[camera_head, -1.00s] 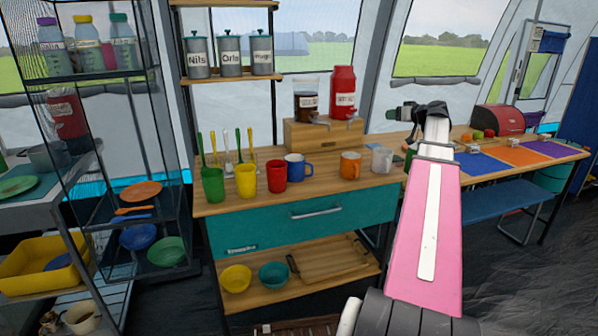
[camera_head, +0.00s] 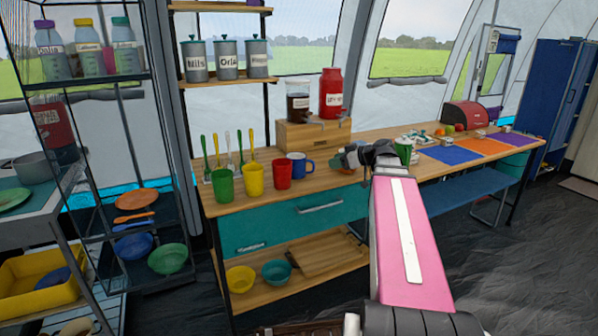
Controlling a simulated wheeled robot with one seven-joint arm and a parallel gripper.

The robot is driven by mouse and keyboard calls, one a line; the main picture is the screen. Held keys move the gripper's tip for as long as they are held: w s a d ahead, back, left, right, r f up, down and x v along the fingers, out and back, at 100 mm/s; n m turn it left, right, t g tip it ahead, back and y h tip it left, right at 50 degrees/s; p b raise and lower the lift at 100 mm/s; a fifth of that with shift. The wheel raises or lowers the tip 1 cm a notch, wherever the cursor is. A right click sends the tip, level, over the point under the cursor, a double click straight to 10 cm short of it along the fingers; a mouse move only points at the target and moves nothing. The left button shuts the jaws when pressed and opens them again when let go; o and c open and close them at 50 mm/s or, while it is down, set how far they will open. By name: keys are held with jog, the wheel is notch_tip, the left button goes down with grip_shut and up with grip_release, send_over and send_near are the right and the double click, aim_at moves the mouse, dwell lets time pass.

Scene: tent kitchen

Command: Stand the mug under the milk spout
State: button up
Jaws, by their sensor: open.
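The red dispenser (camera_head: 331,93) and the clear dispenser with dark liquid (camera_head: 298,99) stand on a wooden box (camera_head: 312,135) on the counter, spouts toward the front. Their labels are too small to read, so I cannot tell which holds milk. A blue mug (camera_head: 299,165) stands upright on the counter in front of the box, right of a red cup (camera_head: 283,174). My gripper (camera_head: 343,160) is open, at the box's front right, over the counter. It and my arm cover the spot of the orange and pale mugs, which I cannot make out clearly.
A yellow cup (camera_head: 253,179) and a green cup (camera_head: 223,184) stand left of the red cup, with several upright utensils behind. The counter (camera_head: 240,200) has a clear front strip. A long table with coloured mats (camera_head: 453,155) extends right.

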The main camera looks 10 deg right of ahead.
aim_at(313, 168)
jog(key=x, duration=0.5)
jog(key=shift+w+a+f, duration=0.1)
jog(key=shift+a+f, duration=0.1)
jog(key=shift+f, duration=0.05)
jog(key=shift+d+f+x, duration=0.1)
jog(key=shift+f+x, duration=0.05)
jog(key=shift+x, duration=0.7)
jog(key=shift+d+f+x, duration=0.1)
jog(key=shift+x, duration=0.8)
jog(key=shift+d+f+x, duration=0.1)
jog(key=shift+f+x, duration=0.05)
jog(key=shift+x, duration=0.7)
jog(key=shift+a, duration=0.1)
grip_shut()
